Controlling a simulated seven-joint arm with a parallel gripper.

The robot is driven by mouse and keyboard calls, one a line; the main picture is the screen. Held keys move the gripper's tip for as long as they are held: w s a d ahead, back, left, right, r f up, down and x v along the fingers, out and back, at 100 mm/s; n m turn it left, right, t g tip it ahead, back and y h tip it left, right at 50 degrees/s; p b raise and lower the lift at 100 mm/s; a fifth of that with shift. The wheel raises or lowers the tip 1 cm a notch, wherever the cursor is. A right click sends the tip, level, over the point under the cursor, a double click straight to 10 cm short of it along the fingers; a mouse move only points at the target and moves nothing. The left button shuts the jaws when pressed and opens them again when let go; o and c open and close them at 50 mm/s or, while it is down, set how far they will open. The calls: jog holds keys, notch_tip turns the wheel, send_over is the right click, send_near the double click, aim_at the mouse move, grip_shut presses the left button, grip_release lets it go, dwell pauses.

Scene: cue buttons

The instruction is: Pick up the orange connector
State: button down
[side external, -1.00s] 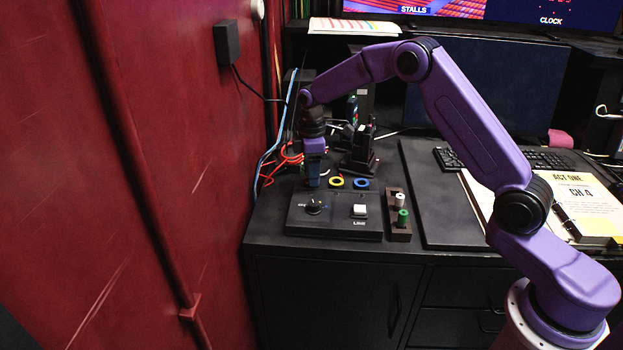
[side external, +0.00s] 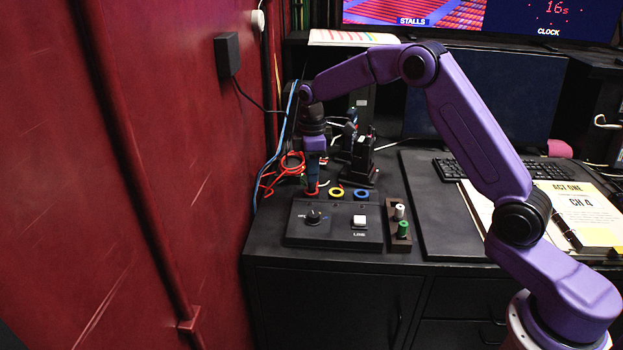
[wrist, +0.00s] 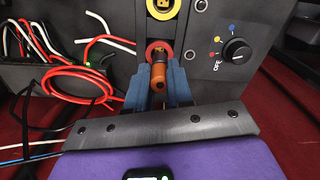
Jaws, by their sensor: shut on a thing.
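The orange connector (wrist: 158,74) is a small cylinder with a dark hole in its near end, between the blue fingers in the wrist view. My gripper (wrist: 158,82) is shut on it. Just beyond it is a red ring socket (wrist: 152,46) on the dark panel; I cannot tell whether the connector is still seated in it. In the side external view my gripper (side external: 312,187) points down at the red ring, left of the yellow ring (side external: 336,193) and blue ring (side external: 361,195). The connector cannot be made out there.
A control box (side external: 333,222) with a knob and white button stands just in front. A small rack (side external: 402,230) holds a white and a green connector at its right. Red-orange cables (wrist: 75,90) lie close beside my gripper. The red wall is near on the left.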

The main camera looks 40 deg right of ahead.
jog(key=s+r, duration=0.9)
jog(key=s, duration=0.5)
jog(key=shift+d+r, duration=0.3)
jog(key=shift+d, duration=0.1)
jog(key=shift+w+d+f, duration=0.65)
jog(key=shift+w+f, duration=0.9)
jog(key=shift+w, duration=0.05)
jog(key=shift+w+d+f, duration=0.65)
jog(key=shift+w+f, duration=0.85)
jog(key=shift+w, duration=0.05)
jog(key=shift+w+d+f, duration=0.65)
jog(key=shift+w+f, duration=0.9)
jog(key=shift+w, duration=0.05)
jog(key=shift+f, duration=1.6)
